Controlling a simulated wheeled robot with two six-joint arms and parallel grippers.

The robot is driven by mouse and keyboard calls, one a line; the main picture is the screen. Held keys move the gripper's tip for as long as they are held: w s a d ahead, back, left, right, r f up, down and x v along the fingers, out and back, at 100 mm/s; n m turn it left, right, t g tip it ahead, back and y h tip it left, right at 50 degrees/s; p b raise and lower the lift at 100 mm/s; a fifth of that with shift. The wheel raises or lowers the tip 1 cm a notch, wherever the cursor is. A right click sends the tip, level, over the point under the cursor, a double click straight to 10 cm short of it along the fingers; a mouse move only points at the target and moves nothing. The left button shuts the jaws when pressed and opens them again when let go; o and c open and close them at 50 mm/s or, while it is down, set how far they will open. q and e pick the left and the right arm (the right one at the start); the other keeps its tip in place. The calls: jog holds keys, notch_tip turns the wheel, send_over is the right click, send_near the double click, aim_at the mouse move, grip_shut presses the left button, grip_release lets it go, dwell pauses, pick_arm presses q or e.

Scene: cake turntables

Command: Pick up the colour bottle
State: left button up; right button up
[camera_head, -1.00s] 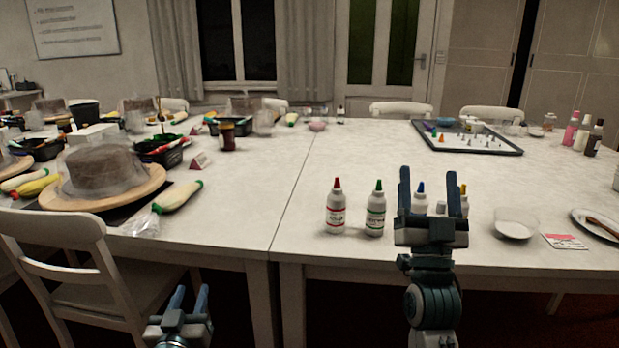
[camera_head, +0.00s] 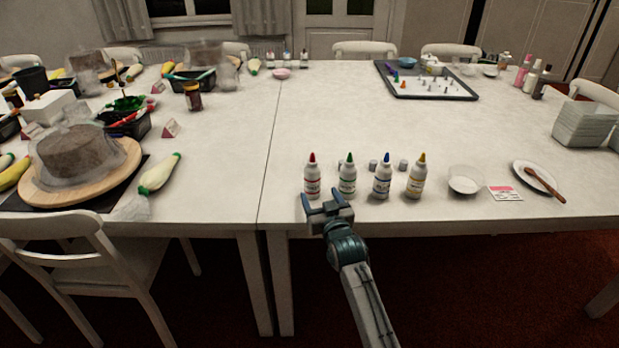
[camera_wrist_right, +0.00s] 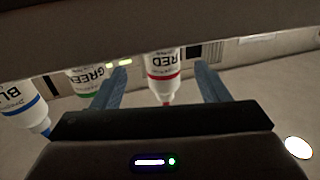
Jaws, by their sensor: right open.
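Several white colour bottles stand upright in a row near the table's front edge: red-capped (camera_head: 312,178), green-capped (camera_head: 347,176), blue-capped (camera_head: 382,178) and yellow-capped (camera_head: 416,178). My right gripper (camera_head: 322,199) is open and empty at the front edge, just in front of the red-capped bottle. In the right wrist view the red-labelled bottle (camera_wrist_right: 163,72) appears between the two fingers, cap downward in the picture, with the green-labelled (camera_wrist_right: 90,80) and blue-labelled (camera_wrist_right: 24,108) bottles to the left. Whether the fingers touch the bottle cannot be told. My left gripper is out of view.
Small grey blocks (camera_head: 403,165) sit behind the bottles. A white bowl (camera_head: 465,181), a card (camera_head: 505,193) and a plate with a brown-handled tool (camera_head: 531,180) lie to the right. A cake turntable (camera_head: 55,198) is at left. The table's middle is clear.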

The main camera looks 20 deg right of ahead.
aim_at(315, 187)
jog(key=w, duration=0.7)
jog(key=shift+a, duration=0.1)
jog(key=shift+s, duration=0.1)
jog(key=shift+r, duration=0.1)
jog(key=c, duration=0.8)
